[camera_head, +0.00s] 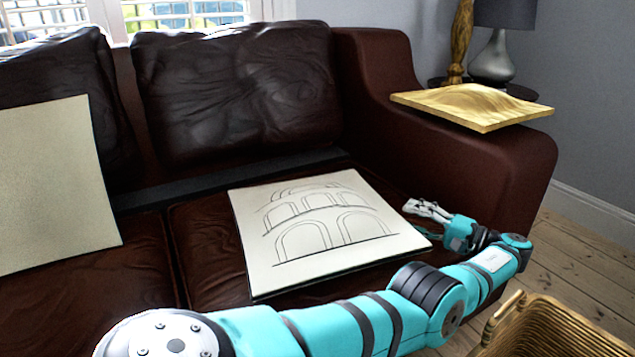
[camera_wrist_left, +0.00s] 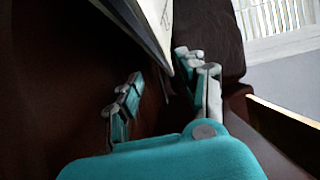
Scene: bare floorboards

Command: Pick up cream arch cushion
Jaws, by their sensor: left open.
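The cream arch cushion (camera_head: 315,222), flat and square with black line-drawn arches, lies on the right seat of the dark brown leather sofa. Its edge also shows at the top of the left wrist view (camera_wrist_left: 152,22). My left arm crosses the front of the sofa, and its gripper (camera_head: 428,212) is at the cushion's right side, near the right armrest. In the left wrist view the gripper's fingers (camera_wrist_left: 158,85) are apart, with the cushion's edge ahead, near the gap between them. I cannot tell whether they touch it. My right gripper is not in view.
A plain cream cushion (camera_head: 52,185) leans on the left seat. A gold wavy panel (camera_head: 470,104) lies on the right armrest (camera_head: 505,155). A wicker basket (camera_head: 555,330) stands on the floor at lower right. Lamps (camera_head: 492,60) stand behind the armrest.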

